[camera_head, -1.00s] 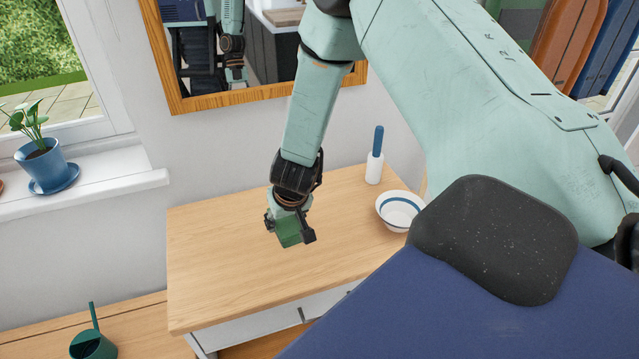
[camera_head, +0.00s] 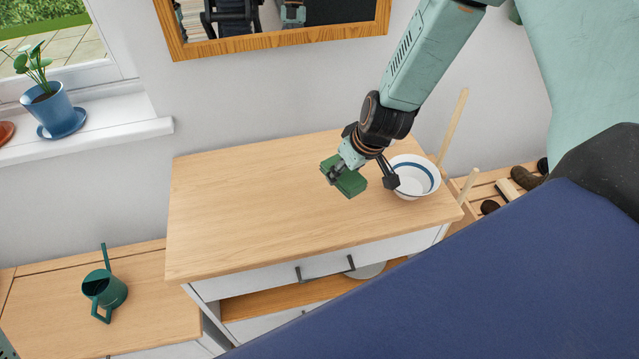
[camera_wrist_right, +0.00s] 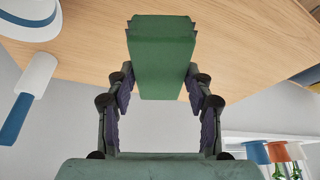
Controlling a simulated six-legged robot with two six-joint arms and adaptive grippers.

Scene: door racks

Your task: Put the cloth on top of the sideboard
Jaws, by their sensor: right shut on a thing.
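The cloth (camera_head: 343,178) is a green folded block. My right gripper (camera_head: 362,176) is shut on it over the right half of the sideboard (camera_head: 250,215). The sideboard has a light wood top and white drawer fronts with dark handles. In the right wrist view the cloth (camera_wrist_right: 162,60) sits between the two fingers, with the wood top behind it. I cannot tell whether the cloth touches the top. My left gripper is not in view.
A white bowl with a blue ring (camera_head: 416,178) stands close to the right of my right gripper. A white thing with a blue handle (camera_wrist_right: 28,98) shows in the wrist view. A green watering can (camera_head: 103,288) stands on the lower bench. The sideboard's left half is clear.

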